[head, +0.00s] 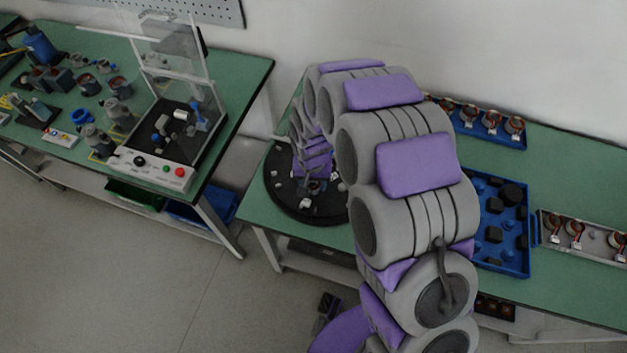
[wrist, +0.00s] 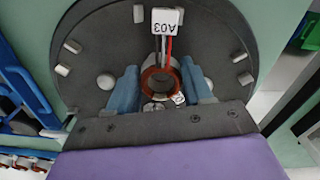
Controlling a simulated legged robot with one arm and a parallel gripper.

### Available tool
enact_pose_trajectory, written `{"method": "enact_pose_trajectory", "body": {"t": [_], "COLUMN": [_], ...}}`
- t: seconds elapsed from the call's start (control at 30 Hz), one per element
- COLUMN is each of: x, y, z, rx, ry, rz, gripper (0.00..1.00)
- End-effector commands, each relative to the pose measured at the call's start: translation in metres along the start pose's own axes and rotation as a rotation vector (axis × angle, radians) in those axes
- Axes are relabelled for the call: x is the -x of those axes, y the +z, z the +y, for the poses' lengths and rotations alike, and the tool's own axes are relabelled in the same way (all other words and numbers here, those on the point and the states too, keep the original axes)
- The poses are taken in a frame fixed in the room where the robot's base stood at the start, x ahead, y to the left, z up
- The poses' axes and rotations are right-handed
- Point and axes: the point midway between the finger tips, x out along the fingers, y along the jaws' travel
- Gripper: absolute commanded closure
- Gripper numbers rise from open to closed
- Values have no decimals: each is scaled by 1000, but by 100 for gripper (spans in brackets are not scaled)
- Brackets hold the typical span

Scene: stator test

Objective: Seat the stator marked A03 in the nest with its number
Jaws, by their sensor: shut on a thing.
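The stator marked A03 (wrist: 161,83) is a ring with copper windings, red and white leads and a white tag (wrist: 166,23) reading A03, upside down in the wrist view. My gripper (wrist: 161,88) has its two blue fingers shut on the stator, one on each side. The stator is over the black round plate (wrist: 90,40), which also shows in the head view (head: 285,205). I cannot tell whether the stator touches the plate. In the head view my arm hides most of the gripper and the stator. No nest number is readable.
White blocks and pegs stand around the round plate. A blue tray (head: 520,262) with black parts, a blue tray of stators (head: 515,143) and a metal tray of stators (head: 597,253) lie on the green table to the right. Another bench with a clear-guarded test station (head: 150,168) stands left.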

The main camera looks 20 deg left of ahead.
Motion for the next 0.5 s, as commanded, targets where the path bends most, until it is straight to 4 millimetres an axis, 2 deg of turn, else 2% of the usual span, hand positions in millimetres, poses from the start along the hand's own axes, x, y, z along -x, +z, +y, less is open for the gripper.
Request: {"method": "enact_pose_trajectory", "body": {"t": [0.33, 0.4, 0.5], "x": [-8, -10, -12], "y": [4, 4, 4], "z": [9, 9, 8], "rx": [-1, -1, -1], "ry": [-4, -3, -1], "rz": [-3, -4, -6], "gripper": [84, 95, 100]}}
